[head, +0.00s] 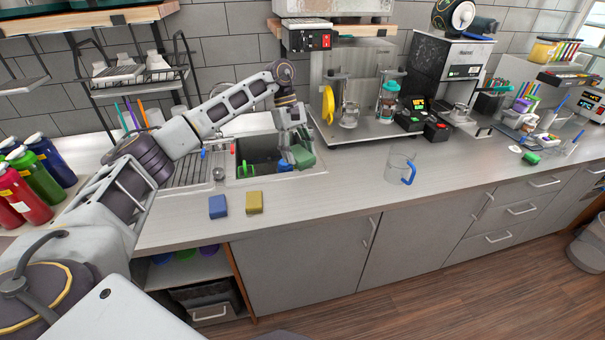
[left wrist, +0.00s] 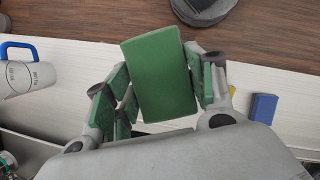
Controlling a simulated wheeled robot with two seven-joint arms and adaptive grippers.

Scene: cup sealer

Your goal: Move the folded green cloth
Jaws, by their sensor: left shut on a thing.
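The folded green cloth (left wrist: 160,75) is a flat green block between the fingers of my left gripper (left wrist: 163,88) in the left wrist view. The gripper is shut on it, with green-padded fingers on both sides. In the head view, my left gripper (head: 292,154) points down at the right end of the sink, and the green cloth (head: 304,157) shows beside its fingers. Part of the cloth is hidden by the fingers there. I cannot tell whether the cloth touches the sink rim. My right gripper is not in view.
A blue folded cloth (head: 218,206) and a yellow one (head: 254,202) lie on the counter in front of the sink (head: 258,148). A clear jug (head: 399,168) with a blue handle stands to the right. Bottles (head: 36,172) crowd the left end. The front counter between is clear.

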